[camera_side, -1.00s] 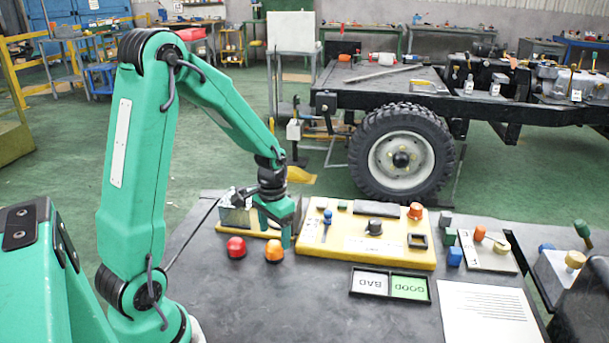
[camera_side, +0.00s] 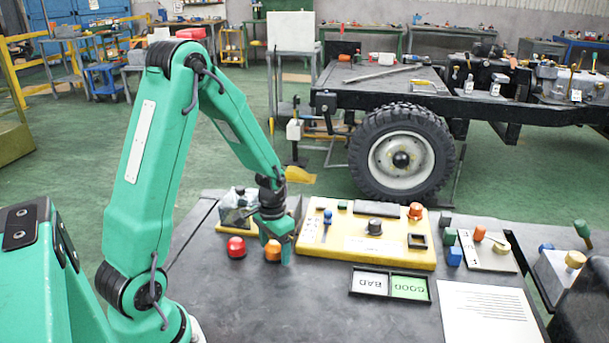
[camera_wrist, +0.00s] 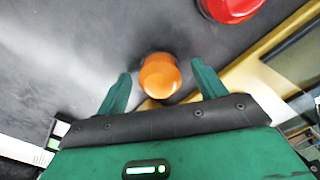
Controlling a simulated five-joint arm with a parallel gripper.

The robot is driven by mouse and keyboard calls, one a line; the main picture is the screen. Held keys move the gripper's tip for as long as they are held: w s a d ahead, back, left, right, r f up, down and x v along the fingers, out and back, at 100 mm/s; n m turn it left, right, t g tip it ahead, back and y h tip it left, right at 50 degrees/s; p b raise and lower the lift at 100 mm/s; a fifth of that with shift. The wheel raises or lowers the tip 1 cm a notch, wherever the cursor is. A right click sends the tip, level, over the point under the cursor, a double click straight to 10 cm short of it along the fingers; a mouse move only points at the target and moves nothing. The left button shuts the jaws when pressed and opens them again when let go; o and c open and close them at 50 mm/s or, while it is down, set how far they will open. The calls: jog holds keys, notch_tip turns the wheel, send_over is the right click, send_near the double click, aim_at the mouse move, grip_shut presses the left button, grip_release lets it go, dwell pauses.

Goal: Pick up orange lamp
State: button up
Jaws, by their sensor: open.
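The orange lamp (camera_side: 272,250) is a small dome standing on the dark table, just right of a red lamp (camera_side: 236,247). My gripper (camera_side: 277,255) is low over the table at the orange lamp, its fingers partly in front of it in the side view. In the wrist view, the orange lamp (camera_wrist: 159,76) lies between the two green fingers of my gripper (camera_wrist: 161,82). The fingers are apart, with a gap on each side of the lamp. The red lamp also shows at the top of the wrist view (camera_wrist: 230,8).
A yellow panel (camera_side: 350,257) with knobs stands close to the right of my gripper. A tray marked BAD and GOOD (camera_side: 390,298) lies in front of it. Blue, green and grey blocks sit further right.

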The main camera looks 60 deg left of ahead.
aim_at(275, 243)
jog(key=c, duration=1.1)
jog(key=shift+r, duration=0.15)
jog(key=shift+r, duration=0.8)
notch_tip(275, 243, up, 2)
jog(key=shift+r, duration=0.1)
jog(key=s+d+r, duration=0.1)
jog(key=d+r, duration=0.6)
jog(key=d, duration=0.4)
jog(key=shift+s+d, duration=0.3)
